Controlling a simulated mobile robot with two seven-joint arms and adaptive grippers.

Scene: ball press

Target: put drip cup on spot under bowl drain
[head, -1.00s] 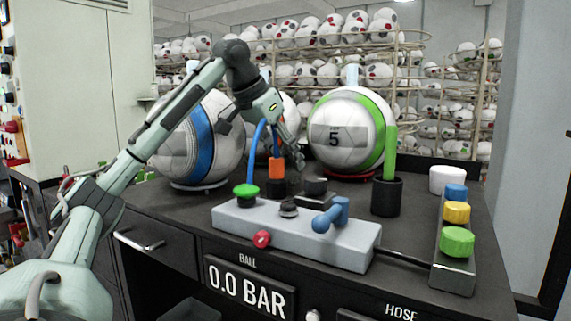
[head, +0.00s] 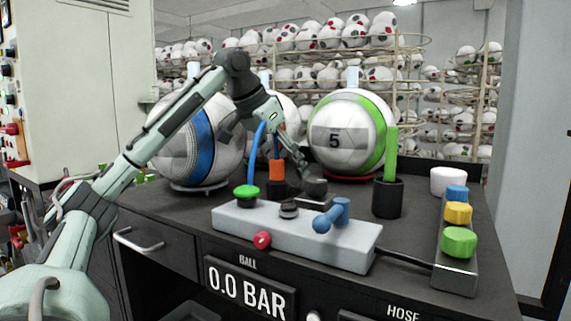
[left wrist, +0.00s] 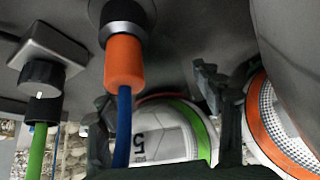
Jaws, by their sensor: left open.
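I cannot make out a drip cup, a bowl drain or a marked spot in these views. A short white cylinder (head: 448,180) stands at the back right of the bench; I cannot tell whether it is a cup. My left gripper (head: 303,170) is open above the bench, just behind a dark knob (head: 315,187) and right of an orange-handled blue hose (head: 276,169). In the left wrist view, its open fingers (left wrist: 155,98) straddle the blue hose below the orange handle (left wrist: 124,63), with no grip on it visible. My right gripper is not in view.
A grey control block (head: 295,233) with a blue lever fills the bench front. A black holder (head: 388,198) with a green hose and a row of coloured buttons (head: 457,243) stand right. Balls with blue (head: 201,143) and green (head: 376,140) stripes stand behind.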

